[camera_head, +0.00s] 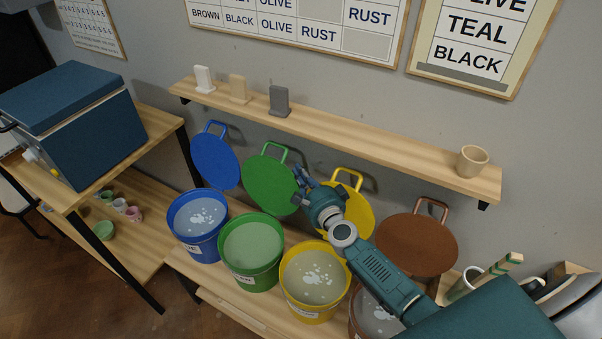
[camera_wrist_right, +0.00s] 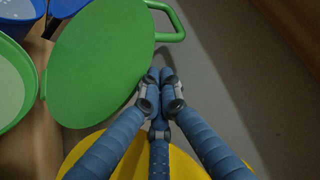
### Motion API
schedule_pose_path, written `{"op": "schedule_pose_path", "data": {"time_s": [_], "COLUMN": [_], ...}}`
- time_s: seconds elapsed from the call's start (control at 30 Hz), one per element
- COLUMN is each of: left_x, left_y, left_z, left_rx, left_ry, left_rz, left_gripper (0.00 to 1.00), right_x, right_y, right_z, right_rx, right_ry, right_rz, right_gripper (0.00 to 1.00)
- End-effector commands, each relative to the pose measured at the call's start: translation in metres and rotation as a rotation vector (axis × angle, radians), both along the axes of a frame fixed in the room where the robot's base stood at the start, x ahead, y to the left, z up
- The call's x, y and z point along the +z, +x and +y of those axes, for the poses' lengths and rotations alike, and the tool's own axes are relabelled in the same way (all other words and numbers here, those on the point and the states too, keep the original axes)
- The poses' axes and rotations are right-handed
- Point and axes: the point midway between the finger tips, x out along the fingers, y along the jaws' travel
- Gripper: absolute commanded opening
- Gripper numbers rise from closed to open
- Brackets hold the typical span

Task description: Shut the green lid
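The green lid (camera_head: 269,183) stands open, tilted up behind the green bucket (camera_head: 251,258), with its handle at the top. It fills much of the right wrist view (camera_wrist_right: 100,55), with its handle (camera_wrist_right: 168,22) at the upper right. My right gripper (camera_head: 302,174) is at the right edge of the green lid, in front of the yellow lid. In the right wrist view the fingertips (camera_wrist_right: 160,80) are close together with nothing visible between them, beside the lid's edge. I cannot tell whether they touch it. My left gripper is not in view.
The blue lid (camera_head: 214,160), yellow lid (camera_head: 357,213) and brown lid (camera_head: 415,246) also stand open behind their buckets. The blue bucket (camera_head: 198,225) and yellow bucket (camera_head: 314,283) flank the green one. A wooden shelf (camera_head: 340,140) runs above. A blue kiln-like box (camera_head: 75,120) stands left.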

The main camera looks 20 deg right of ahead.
Motion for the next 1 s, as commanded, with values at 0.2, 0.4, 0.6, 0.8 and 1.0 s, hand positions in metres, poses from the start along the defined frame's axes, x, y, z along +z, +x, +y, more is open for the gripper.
{"op": "schedule_pose_path", "data": {"time_s": [0.2, 0.4, 0.6, 0.8, 1.0], "left_x": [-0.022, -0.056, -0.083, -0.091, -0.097], "left_y": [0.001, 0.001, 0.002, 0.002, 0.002], "left_z": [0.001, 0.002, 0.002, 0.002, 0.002], "left_rx": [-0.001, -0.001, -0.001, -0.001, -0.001], "left_ry": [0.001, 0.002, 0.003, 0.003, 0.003], "left_rz": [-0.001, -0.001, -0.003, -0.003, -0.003], "left_gripper": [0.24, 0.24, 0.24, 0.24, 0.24], "right_x": [-0.004, -0.006, -0.008, -0.012, -0.026], "right_y": [-0.01, -0.029, -0.052, -0.074, -0.091], "right_z": [0.014, 0.037, 0.066, 0.095, 0.116], "right_rx": [0.002, 0.003, 0.004, 0.0, 0.0], "right_ry": [-0.056, -0.169, -0.32, -0.311, -0.314], "right_rz": [-0.045, -0.133, -0.248, -0.244, -0.244], "right_gripper": [0.0, 0.0, 0.0, 0.0, 0.0]}}
